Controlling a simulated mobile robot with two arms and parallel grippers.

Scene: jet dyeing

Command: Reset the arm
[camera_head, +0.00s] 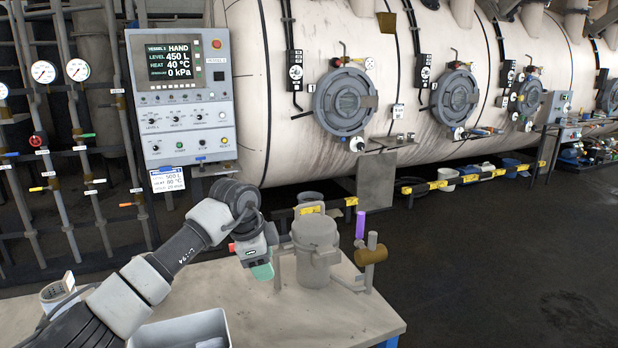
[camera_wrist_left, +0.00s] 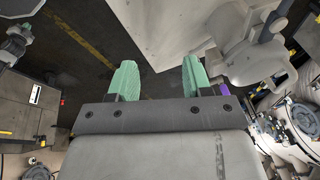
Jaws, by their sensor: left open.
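My left arm comes in from the lower left in the head view. Its gripper (camera_head: 262,270) hangs over the light work table, just left of a grey lidded pot (camera_head: 315,245). In the left wrist view the two green fingers of the left gripper (camera_wrist_left: 157,82) stand apart with nothing between them. The grey pot (camera_wrist_left: 252,60) shows to their right in that view, apart from the fingers. My right gripper is in neither view.
The table (camera_head: 350,318) also bears a brown cylinder on a stand (camera_head: 371,254), a purple-topped piece (camera_head: 360,226), a grey bin (camera_head: 185,330) and a white roll (camera_head: 58,291). A control panel (camera_head: 184,95) and a large vessel (camera_head: 330,40) stand behind. Dark floor at right is clear.

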